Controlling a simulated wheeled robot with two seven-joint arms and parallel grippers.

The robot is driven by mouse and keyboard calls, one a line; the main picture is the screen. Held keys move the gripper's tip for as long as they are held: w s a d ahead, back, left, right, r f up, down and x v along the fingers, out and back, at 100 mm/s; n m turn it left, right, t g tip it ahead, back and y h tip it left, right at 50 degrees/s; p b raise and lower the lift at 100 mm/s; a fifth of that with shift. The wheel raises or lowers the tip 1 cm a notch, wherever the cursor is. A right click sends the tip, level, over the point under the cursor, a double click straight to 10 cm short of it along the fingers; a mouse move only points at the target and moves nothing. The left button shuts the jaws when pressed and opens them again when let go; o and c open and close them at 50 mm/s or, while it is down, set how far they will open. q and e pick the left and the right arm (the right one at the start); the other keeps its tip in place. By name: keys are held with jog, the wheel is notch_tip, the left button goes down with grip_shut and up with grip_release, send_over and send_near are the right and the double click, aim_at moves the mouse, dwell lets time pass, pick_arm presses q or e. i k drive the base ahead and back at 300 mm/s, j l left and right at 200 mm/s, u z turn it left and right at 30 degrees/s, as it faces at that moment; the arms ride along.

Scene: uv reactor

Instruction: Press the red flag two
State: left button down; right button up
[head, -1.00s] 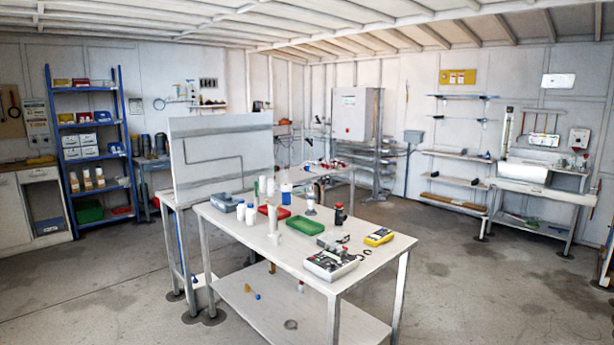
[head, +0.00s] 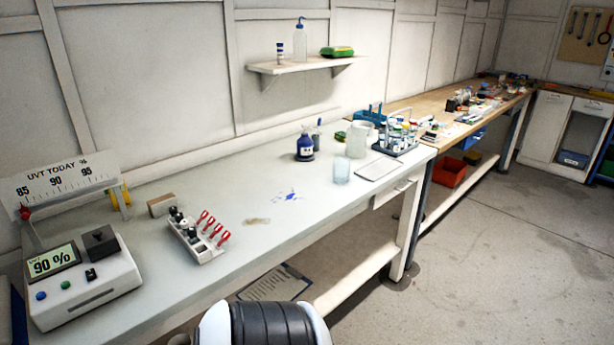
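In the head view, a small white rack (head: 196,240) lies on the pale bench in the left half. It carries a row of several red flags (head: 213,229) along its right side and dark-capped vials (head: 181,222) along its left side. The flags stand up at a tilt. I cannot read any number on them. Neither of my grippers is in view.
A white meter (head: 80,278) reading 90 % stands left of the rack, below a UVT TODAY scale sign (head: 60,184). A blue bottle (head: 305,147), a glass beaker (head: 342,170) and a bottle rack (head: 398,140) stand farther back.

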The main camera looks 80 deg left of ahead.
aim_at(219, 228)
jog(key=u, duration=3.2)
jog(key=l+u, duration=0.25)
jog(key=l, duration=0.75)
